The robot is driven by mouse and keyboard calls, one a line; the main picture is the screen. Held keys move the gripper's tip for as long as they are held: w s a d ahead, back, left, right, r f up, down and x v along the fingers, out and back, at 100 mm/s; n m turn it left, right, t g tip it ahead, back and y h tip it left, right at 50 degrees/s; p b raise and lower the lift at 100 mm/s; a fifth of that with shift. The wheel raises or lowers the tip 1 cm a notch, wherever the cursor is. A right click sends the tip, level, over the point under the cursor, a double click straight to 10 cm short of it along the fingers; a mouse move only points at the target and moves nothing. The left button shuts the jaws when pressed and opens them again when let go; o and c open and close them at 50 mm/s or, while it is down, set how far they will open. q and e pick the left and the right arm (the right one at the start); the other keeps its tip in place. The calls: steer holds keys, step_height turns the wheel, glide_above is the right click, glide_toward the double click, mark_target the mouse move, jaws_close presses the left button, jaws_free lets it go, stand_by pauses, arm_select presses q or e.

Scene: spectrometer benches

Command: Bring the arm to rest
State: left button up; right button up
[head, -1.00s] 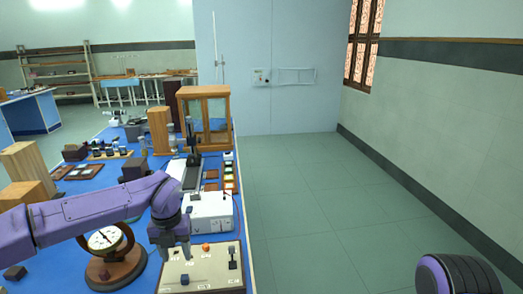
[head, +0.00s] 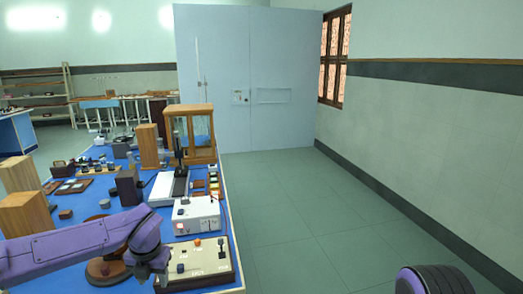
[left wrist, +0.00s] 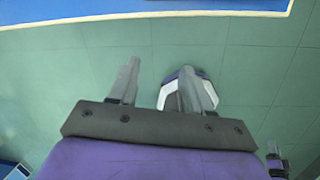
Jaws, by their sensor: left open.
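My left arm (head: 65,250) reaches in from the left, low over the front of the blue bench top. My left gripper (head: 153,276) points down beside the beige control box in the head view. In the left wrist view its two grey fingers (left wrist: 160,85) stand apart with nothing held between them. Green floor shows beyond the fingers, with a blue bench edge at the top. Part of my right arm (head: 440,280) shows at the bottom right; my right gripper is out of view.
The beige control box (head: 205,264) stands near the bench's front right corner, with a white instrument (head: 196,216) behind it. A round wooden base (head: 103,270) is partly hidden by my arm. A glass-fronted wooden case (head: 190,135) stands farther back. Floor (head: 300,220) right of the bench is clear.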

arm_select(q)
steer(key=s+d+f+m+t+y, duration=0.1)
steer(key=s+f+m, duration=0.3)
steer(key=f+m, duration=0.25)
steer(key=s+d+f+m+t+y+b, duration=0.1)
steer(key=s+d+f+m+t, duration=0.1)
steer(key=s+f+m, duration=0.35)
steer(key=s+d+f+m+t+y, duration=0.1)
steer(key=s+f+m, duration=0.1)
steer(key=f+m, duration=0.55)
steer(key=s+a+f+m+g, duration=0.1)
steer(key=s+a+f+m, duration=0.1)
steer(key=s, duration=0.5)
steer(key=s+a+f+m+b, duration=0.1)
steer(key=s+a+f+m, duration=0.1)
steer(key=s+f+m, duration=0.2)
steer(key=s+a+f+m+g+h, duration=0.1)
steer(key=s+f+m, duration=0.3)
steer(key=s, duration=0.7)
steer(key=shift+a+g+b, duration=0.3)
steer(key=shift+a+b, duration=0.1)
steer(key=shift+a, duration=0.3)
steer(key=shift+w, duration=0.15)
